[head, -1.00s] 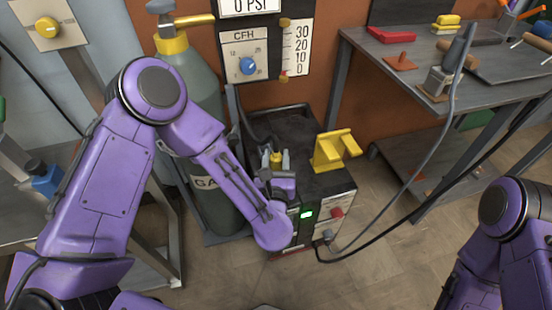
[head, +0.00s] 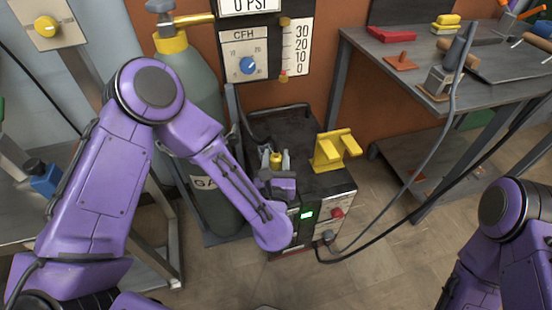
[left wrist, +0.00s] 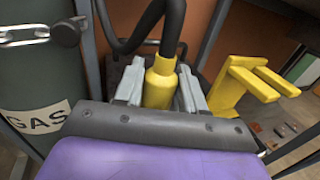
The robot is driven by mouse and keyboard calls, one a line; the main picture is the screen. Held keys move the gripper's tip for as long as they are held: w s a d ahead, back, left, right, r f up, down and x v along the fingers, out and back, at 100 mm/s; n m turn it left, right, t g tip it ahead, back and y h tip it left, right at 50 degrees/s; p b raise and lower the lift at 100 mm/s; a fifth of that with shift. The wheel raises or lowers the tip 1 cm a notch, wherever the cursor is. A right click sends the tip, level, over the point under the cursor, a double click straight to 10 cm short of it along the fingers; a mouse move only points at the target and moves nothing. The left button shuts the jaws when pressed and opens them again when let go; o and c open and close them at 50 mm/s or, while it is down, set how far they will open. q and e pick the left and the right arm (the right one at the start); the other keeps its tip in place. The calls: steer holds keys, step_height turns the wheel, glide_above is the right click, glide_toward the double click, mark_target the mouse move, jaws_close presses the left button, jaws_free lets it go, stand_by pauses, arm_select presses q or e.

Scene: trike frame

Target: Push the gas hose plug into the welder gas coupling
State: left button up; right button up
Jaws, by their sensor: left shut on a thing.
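The yellow gas hose plug (head: 276,160) sits between the fingers of my left gripper (head: 275,161), above the welder's black top. In the left wrist view the plug (left wrist: 160,86) stands roughly upright, with a grey finger on each side, and the black hose (left wrist: 172,30) runs up from it. My left gripper (left wrist: 160,92) is shut on the plug. The welder (head: 320,212) stands on the floor beside the gas cylinder. I cannot make out the gas coupling in either view. My right gripper is out of view.
The green gas cylinder (head: 203,95) stands close to the left of the plug. A yellow bracket (head: 337,150) rises from the welder top to the right. A workbench (head: 400,80) with tools is at the right. Cables hang by the welder's front.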

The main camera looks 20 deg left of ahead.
mark_target(276, 169)
arm_select(q)
steer(key=shift+f+b, duration=1.8)
steer(key=shift+f, duration=0.25)
steer(key=o, duration=1.2)
steer(key=shift+c, duration=0.2)
steer(key=v, duration=1)
steer(key=shift+s+p, duration=0.25)
steer(key=shift+p, duration=0.15)
